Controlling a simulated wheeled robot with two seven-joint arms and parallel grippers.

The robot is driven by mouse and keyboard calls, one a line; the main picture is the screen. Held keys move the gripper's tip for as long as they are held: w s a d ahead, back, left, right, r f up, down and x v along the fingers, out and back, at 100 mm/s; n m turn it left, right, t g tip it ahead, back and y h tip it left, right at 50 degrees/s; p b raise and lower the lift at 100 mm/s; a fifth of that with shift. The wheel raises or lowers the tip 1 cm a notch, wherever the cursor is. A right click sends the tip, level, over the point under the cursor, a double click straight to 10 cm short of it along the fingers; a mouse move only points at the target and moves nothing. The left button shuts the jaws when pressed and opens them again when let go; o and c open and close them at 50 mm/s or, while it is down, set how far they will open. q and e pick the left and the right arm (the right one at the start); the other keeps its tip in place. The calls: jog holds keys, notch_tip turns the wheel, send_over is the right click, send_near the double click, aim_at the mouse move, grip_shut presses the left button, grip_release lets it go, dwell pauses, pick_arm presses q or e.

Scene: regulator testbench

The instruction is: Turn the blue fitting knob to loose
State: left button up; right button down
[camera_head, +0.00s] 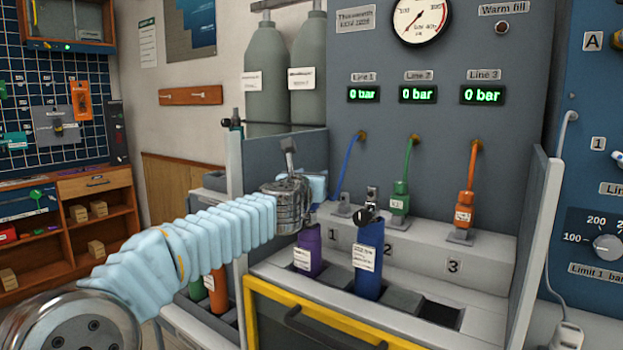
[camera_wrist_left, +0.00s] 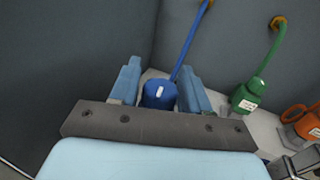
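The blue fitting knob (camera_wrist_left: 155,97) with a white mark on top sits at the lower end of the blue hose (camera_wrist_left: 190,42) in the left wrist view. In the head view the blue hose (camera_head: 349,160) runs down from the panel under Line 1, and I cannot make out the knob behind my gripper. My left gripper (camera_head: 316,186) is at this fitting. In the left wrist view its two light blue fingers (camera_wrist_left: 158,80) are apart, one on each side of the knob. Firm contact with it is not visible. My right gripper is not in view.
Green (camera_head: 400,199) and orange (camera_head: 464,207) fittings stand to the right. Purple (camera_head: 308,248) and blue (camera_head: 368,262) bottles stand in front, in slots 1 and 2; slot 3 (camera_head: 441,313) is empty. The Line displays read 0 bar. A side wall (camera_head: 533,235) bounds the right.

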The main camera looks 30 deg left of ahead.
pick_arm(q)
jog(key=shift+o, duration=0.9)
jog(key=shift+s, duration=0.2)
jog(key=b+v, duration=0.1)
jog(key=v, duration=1.2)
jog(key=shift+s+d, duration=0.15)
jog(key=shift+s, duration=0.05)
